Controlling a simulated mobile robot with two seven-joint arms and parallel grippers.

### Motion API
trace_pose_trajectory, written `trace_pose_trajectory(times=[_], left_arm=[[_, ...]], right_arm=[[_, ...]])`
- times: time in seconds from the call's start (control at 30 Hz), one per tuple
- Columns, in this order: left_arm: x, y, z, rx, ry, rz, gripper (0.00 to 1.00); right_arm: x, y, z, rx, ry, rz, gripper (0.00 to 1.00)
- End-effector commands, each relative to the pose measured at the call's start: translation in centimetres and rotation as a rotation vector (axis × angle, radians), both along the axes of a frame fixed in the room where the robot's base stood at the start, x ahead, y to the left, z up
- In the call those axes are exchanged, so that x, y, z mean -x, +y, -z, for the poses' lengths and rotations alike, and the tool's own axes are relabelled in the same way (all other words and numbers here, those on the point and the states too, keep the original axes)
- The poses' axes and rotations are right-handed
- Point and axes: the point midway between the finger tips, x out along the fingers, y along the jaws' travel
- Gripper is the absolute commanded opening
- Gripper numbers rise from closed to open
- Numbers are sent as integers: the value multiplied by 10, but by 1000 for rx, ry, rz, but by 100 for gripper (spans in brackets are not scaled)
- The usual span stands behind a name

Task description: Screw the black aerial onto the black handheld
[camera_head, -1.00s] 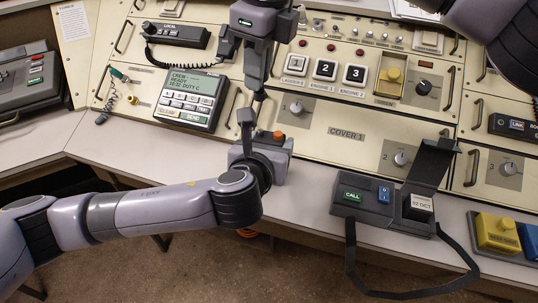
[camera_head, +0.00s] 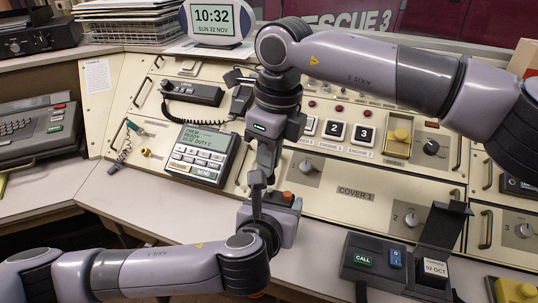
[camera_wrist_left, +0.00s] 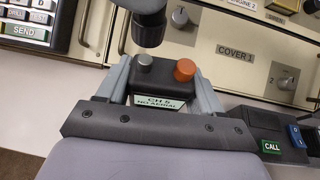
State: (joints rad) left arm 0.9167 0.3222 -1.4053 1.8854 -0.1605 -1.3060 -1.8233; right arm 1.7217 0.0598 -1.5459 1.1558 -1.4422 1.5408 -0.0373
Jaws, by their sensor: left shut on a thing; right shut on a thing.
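The black handheld (camera_head: 285,221) is held upright over the desk front by my left gripper (camera_head: 270,215), which is shut on it. In the left wrist view its top shows an orange knob (camera_wrist_left: 184,70), a grey knob-like stub (camera_wrist_left: 144,61) and a label reading "CH 5 NO AERIAL". My right gripper (camera_head: 266,168) points down from above, shut. A black cylinder, apparently the aerial's lower part (camera_wrist_left: 149,32), hangs just above the grey stub in the left wrist view.
The sloped console stands close behind, with a keypad unit (camera_head: 200,153), COVER 1 panel (camera_head: 355,193) and switches. The desk left of my grippers is clear.

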Motion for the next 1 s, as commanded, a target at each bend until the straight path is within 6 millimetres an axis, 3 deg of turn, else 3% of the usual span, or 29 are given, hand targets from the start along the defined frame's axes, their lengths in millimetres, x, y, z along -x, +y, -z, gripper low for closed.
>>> trace_pose_trajectory(times=[0.3, 1.0], left_arm=[[0, 0, 0, 0, 1, 0, 11], [0, 0, 0, -1, 1, 0, 11]], right_arm=[[0, 0, 16, 1, 2, 0, 0], [0, 0, 20, 1, 1, -1, 0]])
